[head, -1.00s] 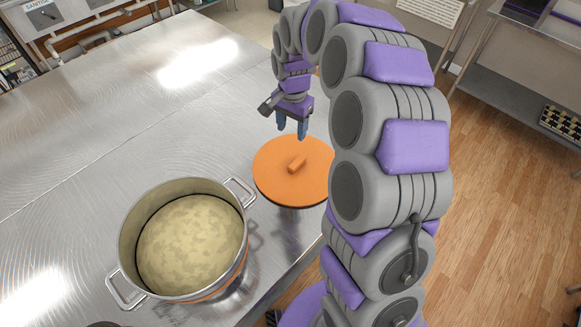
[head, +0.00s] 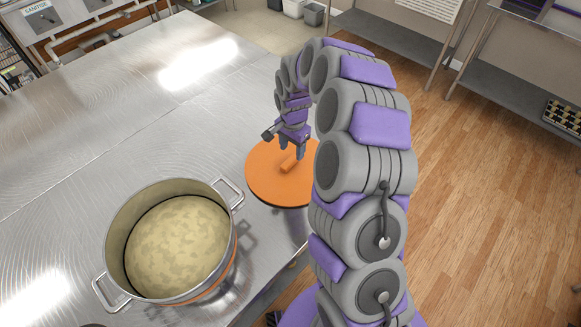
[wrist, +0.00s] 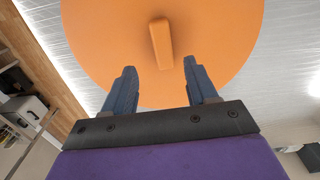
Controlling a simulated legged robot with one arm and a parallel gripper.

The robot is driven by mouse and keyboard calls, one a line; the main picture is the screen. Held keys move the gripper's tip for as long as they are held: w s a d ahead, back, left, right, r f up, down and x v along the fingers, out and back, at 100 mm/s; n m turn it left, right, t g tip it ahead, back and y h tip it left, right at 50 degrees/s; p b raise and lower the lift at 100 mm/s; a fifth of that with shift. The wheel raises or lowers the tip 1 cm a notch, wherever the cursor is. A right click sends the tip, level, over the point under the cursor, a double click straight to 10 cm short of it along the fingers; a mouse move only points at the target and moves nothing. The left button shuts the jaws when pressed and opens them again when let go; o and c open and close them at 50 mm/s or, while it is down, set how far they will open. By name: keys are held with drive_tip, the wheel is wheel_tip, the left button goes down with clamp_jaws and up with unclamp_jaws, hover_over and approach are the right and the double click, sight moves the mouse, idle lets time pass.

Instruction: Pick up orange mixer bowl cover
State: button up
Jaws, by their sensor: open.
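The orange mixer bowl cover (head: 265,180) is a round flat disc lying on the metal counter, right of the pot. A small orange bar handle (head: 289,166) stands up at its middle. My gripper (head: 291,151) is just above the cover, close to the handle. In the wrist view the cover (wrist: 110,45) fills the upper middle. There my gripper (wrist: 156,80) is open, and the handle (wrist: 161,43) lies ahead of and between its two blue-grey fingers. I see no contact with the handle. My arm hides the right edge of the cover in the head view.
A large two-handled metal pot (head: 113,225) with pale yellow contents stands left of the cover. The steel counter (head: 120,120) is clear behind them. Its near edge runs close to the cover, with wooden floor (head: 470,220) to the right.

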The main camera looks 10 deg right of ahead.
sight(292, 161)
drive_tip(key=shift+d+f, duration=0.15)
drive_tip(key=shift+f, duration=0.25)
drive_tip(key=a+f, duration=0.2)
drive_tip(key=f, duration=0.1)
drive_tip(key=f+b, duration=0.1)
drive_tip(key=shift+a+f, duration=0.2)
drive_tip(key=shift+a, duration=0.2)
drive_tip(key=shift+d+f, duration=0.1)
drive_tip(key=shift+f, duration=0.1)
drive_tip(key=shift+d, duration=1.2)
drive_tip(key=shift+c, duration=0.4)
drive_tip(key=shift+d, duration=0.15)
drive_tip(key=shift+c, duration=0.8)
drive_tip(key=shift+a, duration=0.2)
drive_tip(key=shift+c, duration=0.8)
drive_tip(key=shift+a, duration=0.75)
drive_tip(key=shift+c, duration=1.4)
drive_tip(key=shift+a, duration=0.35)
drive_tip(key=c, duration=0.3)
drive_tip(key=shift+d, duration=1.05)
clamp_jaws()
wheel_tip(292, 161, up, 10)
drive_tip(key=p, duration=0.1)
drive_tip(key=shift+a, duration=0.15)
